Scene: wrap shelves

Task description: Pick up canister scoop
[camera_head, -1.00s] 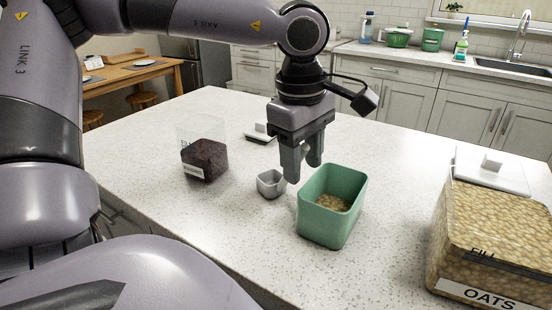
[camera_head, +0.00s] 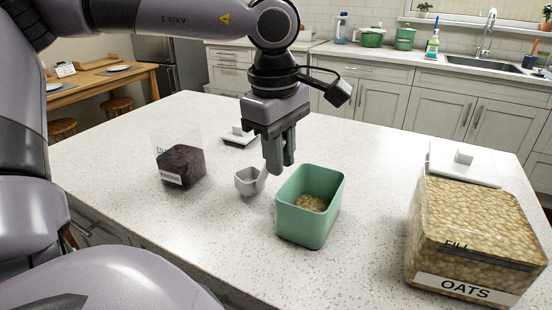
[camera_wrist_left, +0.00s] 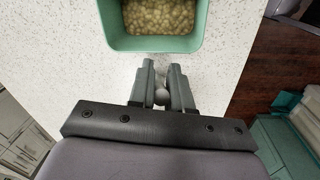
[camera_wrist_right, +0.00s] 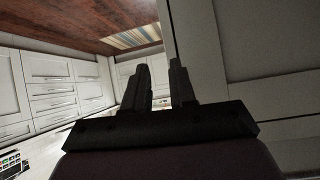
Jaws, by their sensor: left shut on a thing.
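The canister scoop (camera_head: 248,182) is a small pale grey cup with a handle, just left of the green container in the head view. My left gripper (camera_head: 280,168) points down behind it and is shut on its handle. In the left wrist view the fingers (camera_wrist_left: 162,80) pinch a small rounded end of the handle (camera_wrist_left: 161,97); the cup is hidden there. I cannot tell whether the scoop is clear of the counter. My right gripper (camera_wrist_right: 160,80) shows only in the right wrist view, fingers apart and empty, away from the counter.
The green container (camera_head: 309,225) with some oats stands right beside the left gripper. A clear raisin canister (camera_head: 181,165) stands at the left, a large oats canister (camera_head: 470,240) at the right. Lids lie behind them (camera_head: 240,137) (camera_head: 465,166). The white counter (camera_head: 375,170) is clear between.

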